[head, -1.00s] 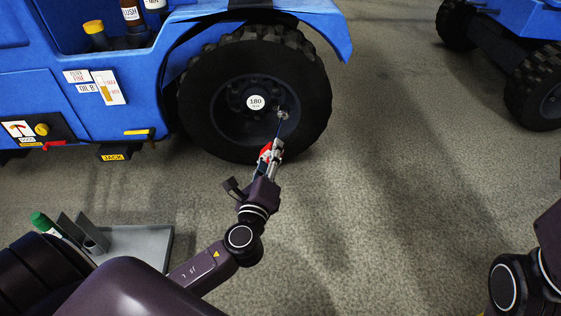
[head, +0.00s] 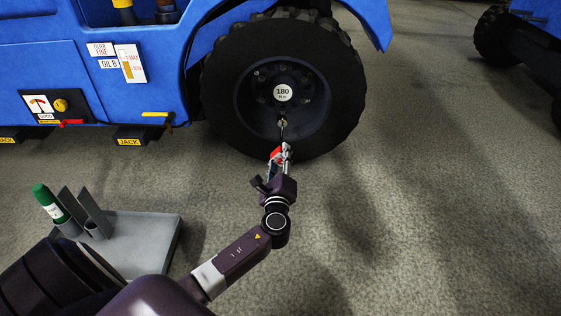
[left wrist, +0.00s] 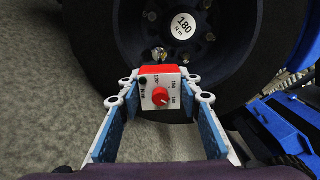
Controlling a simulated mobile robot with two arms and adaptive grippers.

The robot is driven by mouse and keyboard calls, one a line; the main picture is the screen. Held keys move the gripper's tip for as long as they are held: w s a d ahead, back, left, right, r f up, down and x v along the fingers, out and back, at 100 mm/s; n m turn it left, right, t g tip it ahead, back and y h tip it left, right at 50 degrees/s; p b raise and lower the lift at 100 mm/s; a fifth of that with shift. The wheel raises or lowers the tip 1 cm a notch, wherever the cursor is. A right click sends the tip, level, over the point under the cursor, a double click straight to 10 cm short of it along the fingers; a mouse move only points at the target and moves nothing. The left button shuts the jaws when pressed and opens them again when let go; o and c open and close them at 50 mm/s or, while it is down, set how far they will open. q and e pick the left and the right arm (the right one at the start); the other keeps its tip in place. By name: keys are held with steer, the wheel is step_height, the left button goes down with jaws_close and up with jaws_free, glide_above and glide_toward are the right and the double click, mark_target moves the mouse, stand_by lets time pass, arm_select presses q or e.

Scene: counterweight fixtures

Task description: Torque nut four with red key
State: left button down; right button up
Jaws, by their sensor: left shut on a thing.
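My left gripper (head: 281,158) is shut on the red key (head: 275,153), in front of the lower part of the wheel. In the left wrist view the red key (left wrist: 162,88) shows a red-topped white body with a red dial knob, between the fingers. The key's shaft points up at the wheel hub; its tip is just below the round 180 N m label (head: 283,92). A shiny nut (left wrist: 158,53) shows at the tip; I cannot tell whether the key is seated on it. Other nuts (left wrist: 208,37) ring the label. No nut numbers are readable. My right gripper is out of view.
The black tyre (head: 345,85) belongs to a blue vehicle (head: 75,65) with a JACK label (head: 130,142). A grey tray (head: 150,240) with a green-topped tool (head: 50,203) stands on the floor at lower left. Floor right of the wheel is clear.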

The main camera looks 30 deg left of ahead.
arm_select(q)
steer(key=b+x, duration=0.1)
steer(key=x, duration=0.2)
steer(key=shift+w+a, duration=0.2)
steer(key=shift+w, duration=0.05)
steer(key=shift+s+r, duration=0.1)
steer(key=shift+b+x, duration=0.45)
steer(key=shift+x, duration=1.35)
stand_by(1.7)
stand_by(0.4)
